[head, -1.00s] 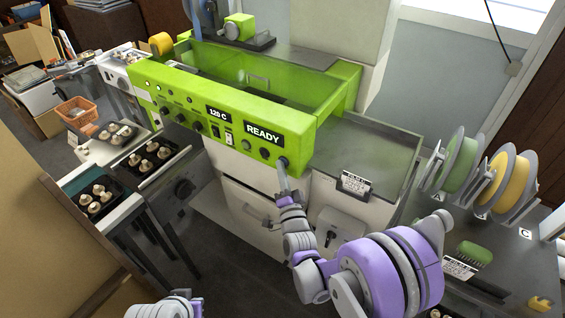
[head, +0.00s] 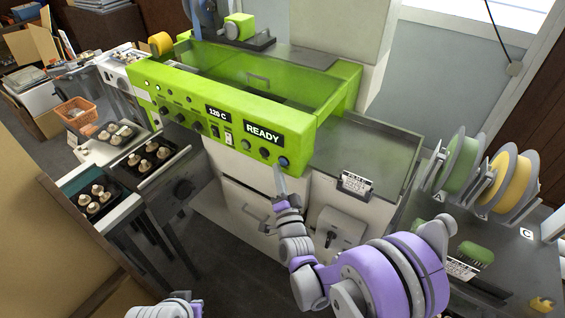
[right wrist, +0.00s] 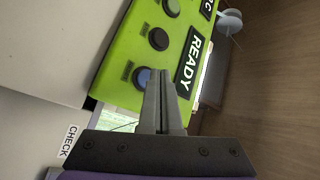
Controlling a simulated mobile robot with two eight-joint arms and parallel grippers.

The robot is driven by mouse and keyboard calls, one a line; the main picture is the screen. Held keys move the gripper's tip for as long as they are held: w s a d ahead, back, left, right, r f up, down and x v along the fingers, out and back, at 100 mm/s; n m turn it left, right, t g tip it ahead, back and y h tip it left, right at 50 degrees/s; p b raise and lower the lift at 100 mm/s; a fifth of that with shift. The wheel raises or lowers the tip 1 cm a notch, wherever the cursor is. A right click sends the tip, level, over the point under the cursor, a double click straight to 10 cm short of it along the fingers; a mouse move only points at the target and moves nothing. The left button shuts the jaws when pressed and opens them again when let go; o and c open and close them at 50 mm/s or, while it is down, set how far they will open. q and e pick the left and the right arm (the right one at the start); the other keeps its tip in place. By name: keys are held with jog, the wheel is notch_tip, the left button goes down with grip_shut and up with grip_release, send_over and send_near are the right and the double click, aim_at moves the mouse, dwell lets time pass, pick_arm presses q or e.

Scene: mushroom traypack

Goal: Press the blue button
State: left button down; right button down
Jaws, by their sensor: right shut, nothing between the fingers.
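The blue button (head: 284,162) sits at the right end of the green machine's front panel, below the READY display (head: 263,134). In the right wrist view the blue button (right wrist: 142,77) shows partly behind my fingers. My right gripper (head: 279,170) is shut and empty, its fingertips just below and in front of the button in the head view. In the right wrist view the fingertips (right wrist: 160,75) overlap the button's edge; I cannot tell whether they touch it. My left arm shows only at the bottom edge of the head view, and its gripper is not in view.
Dark knobs (head: 197,127) and a 120 C display (head: 218,114) share the panel. A grey side table (head: 375,150) adjoins the machine. Film rolls (head: 512,180) stand at the right. Black trays of mushrooms (head: 97,211) lie at the left.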

jog(key=shift+s+a+b, duration=0.4)
jog(key=shift+s+a, duration=0.35)
jog(key=shift+s, duration=0.3)
jog(key=shift+s+a+b, duration=0.35)
jog(key=shift+s+a, duration=0.4)
jog(key=shift+s, duration=0.25)
